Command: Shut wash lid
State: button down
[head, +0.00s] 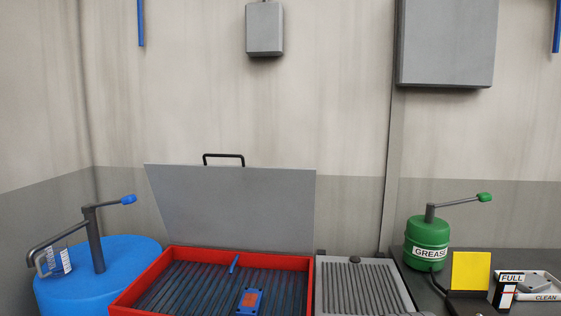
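The wash lid (235,207) is a grey flat panel standing open, tilted up at the back of the red wash basin (308,285). A black handle (224,156) sits on the lid's top edge. The basin has a dark ribbed floor. A blue block with an orange-red face (249,301) and a short blue stick (234,263) lie inside it. My gripper is not in view.
A blue drum with a pump (110,265) stands left of the basin. A grey ribbed tray (362,284) adjoins its right side. Grey boxes hang on the wall.

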aim_at(263, 208)
jog(key=u, duration=0.05)
jog(key=i, duration=1)
jog(key=z, duration=0.05)
